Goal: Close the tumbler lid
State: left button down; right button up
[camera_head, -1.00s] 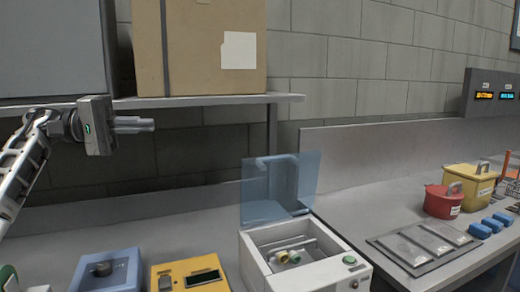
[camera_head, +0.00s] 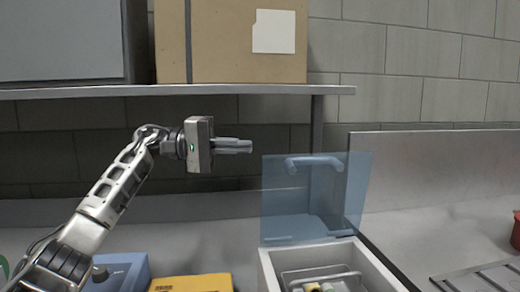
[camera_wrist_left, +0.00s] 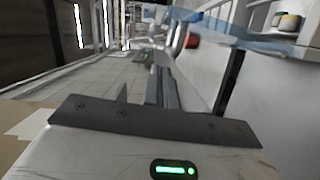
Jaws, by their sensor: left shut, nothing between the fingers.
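The tumbler is a white open-topped box (camera_head: 373,270) at the lower middle of the head view. Its clear blue lid (camera_head: 335,205) stands open and upright at the back, with a blue handle (camera_head: 314,162) near its top edge. The lid also shows as a blue strip in the left wrist view (camera_wrist_left: 240,38). My left gripper (camera_head: 235,146) is shut and empty, pointing right. In the head view its tips are just left of the lid's upper left edge, with a small visible gap. My right gripper is not in view.
A shelf (camera_head: 120,92) carrying a cardboard box (camera_head: 225,40) runs above my left arm. A blue device (camera_head: 122,270) and a yellow device (camera_head: 190,283) stand left of the tumbler. A metal tray (camera_head: 485,278) and a red container (camera_head: 516,232) are at the right.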

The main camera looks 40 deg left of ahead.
pick_arm(q)
jog(key=d, duration=0.6)
jog(key=shift+s+f+p, duration=0.25)
jog(key=shift+f+p, duration=0.05)
jog(key=shift+p, duration=0.1)
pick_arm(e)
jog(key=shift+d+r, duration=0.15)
